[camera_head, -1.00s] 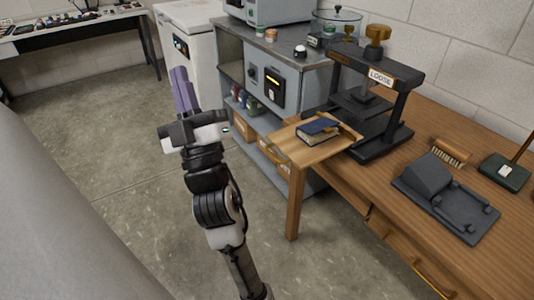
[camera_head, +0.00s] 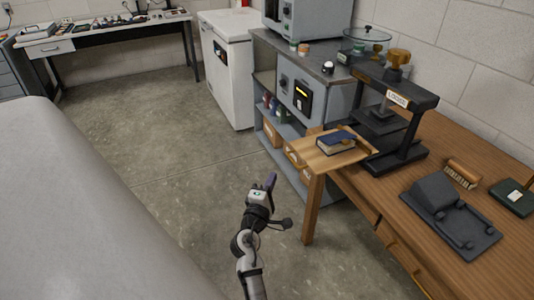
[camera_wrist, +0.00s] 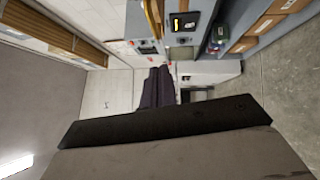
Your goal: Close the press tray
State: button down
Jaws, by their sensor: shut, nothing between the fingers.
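The press (camera_head: 400,118) is a dark frame with a brass knob on top and a label reading LOOSE, standing on the wooden bench. Its wooden press tray (camera_head: 322,158) is pulled out to the left, past the bench end. A dark blue book (camera_head: 337,143) lies on the tray. My gripper (camera_head: 271,182) is low over the floor, to the left of and below the tray, apart from it. Its purple fingers are together and empty; they also show in the wrist view (camera_wrist: 158,88). The tray's far underside is hidden.
A grey cabinet (camera_head: 290,90) with open shelves stands behind the tray. A white chest unit (camera_head: 228,68) is left of it. A brush (camera_head: 462,174) and a dark device (camera_head: 450,214) lie on the bench (camera_head: 385,205). The floor (camera_head: 150,180) to the left is clear.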

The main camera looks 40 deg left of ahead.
jog(key=w+r+p, duration=0.1)
jog(key=w+p, duration=0.1)
jog(key=w, duration=0.4)
jog(key=shift+w+d, duration=0.15)
